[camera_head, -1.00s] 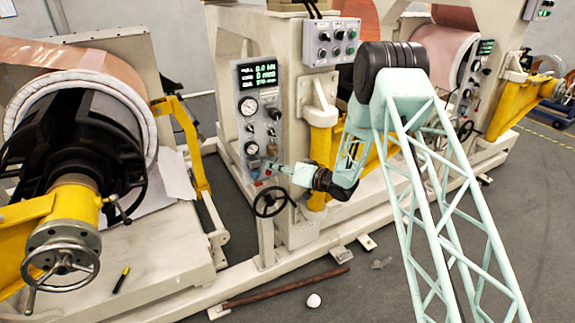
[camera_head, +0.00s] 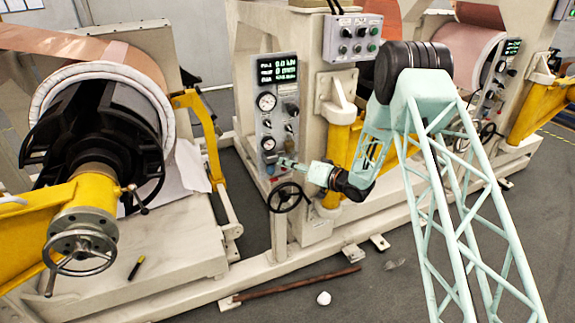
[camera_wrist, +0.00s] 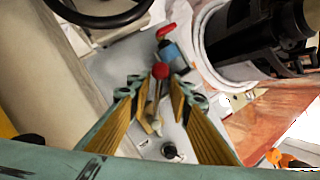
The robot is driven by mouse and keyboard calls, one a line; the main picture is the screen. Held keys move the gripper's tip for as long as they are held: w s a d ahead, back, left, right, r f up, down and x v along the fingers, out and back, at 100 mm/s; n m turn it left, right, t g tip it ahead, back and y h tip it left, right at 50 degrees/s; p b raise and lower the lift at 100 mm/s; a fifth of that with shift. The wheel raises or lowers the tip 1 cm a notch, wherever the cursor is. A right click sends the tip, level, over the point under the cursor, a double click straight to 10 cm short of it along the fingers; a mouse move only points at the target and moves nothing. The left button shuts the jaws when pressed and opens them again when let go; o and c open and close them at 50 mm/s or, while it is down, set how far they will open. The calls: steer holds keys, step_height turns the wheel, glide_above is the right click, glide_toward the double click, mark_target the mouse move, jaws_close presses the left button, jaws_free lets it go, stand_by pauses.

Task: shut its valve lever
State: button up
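The instrument panel (camera_head: 279,120) on the cream machine post carries gauges, knobs and small valves. In the wrist view a red ball knob (camera_wrist: 160,71) on a metal stem stands between my gripper's fingertips, with space on both sides. Just beyond it is a blue valve body (camera_wrist: 171,51) with a short red lever (camera_wrist: 166,32). My gripper (camera_wrist: 155,88) is open, its fingers apart. In the head view my gripper (camera_head: 285,163) is at the lower part of the panel, where it partly hides the small fittings. I cannot tell whether it touches anything.
A black handwheel (camera_head: 286,197) sits just below my gripper, and its rim shows at the wrist view's top left (camera_wrist: 100,10). A copper foil roll (camera_head: 110,60) on a black hub stands left. A switch box (camera_head: 353,38) is above. A brown rod (camera_head: 290,285) lies on the floor.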

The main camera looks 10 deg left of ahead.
steer(key=shift+w+r, duration=0.1)
steer(key=shift+r, duration=0.05)
steer(key=v, duration=1.2)
stand_by(0.4)
steer(key=shift+c, duration=0.8)
steer(key=shift+w+d, duration=0.1)
steer(key=shift+w, duration=0.05)
jaws_close()
steer(key=w+d+f+m+g+y+p, duration=0.2)
steer(key=w+d+f+m+y+p, duration=0.2)
steer(key=d+f+m+p, duration=0.1)
steer(key=shift+d+f+m+g+p, duration=0.25)
steer(key=shift+d+m+p, duration=0.4)
steer(key=shift+m+p, duration=0.75)
steer(key=shift+w+r, duration=0.1)
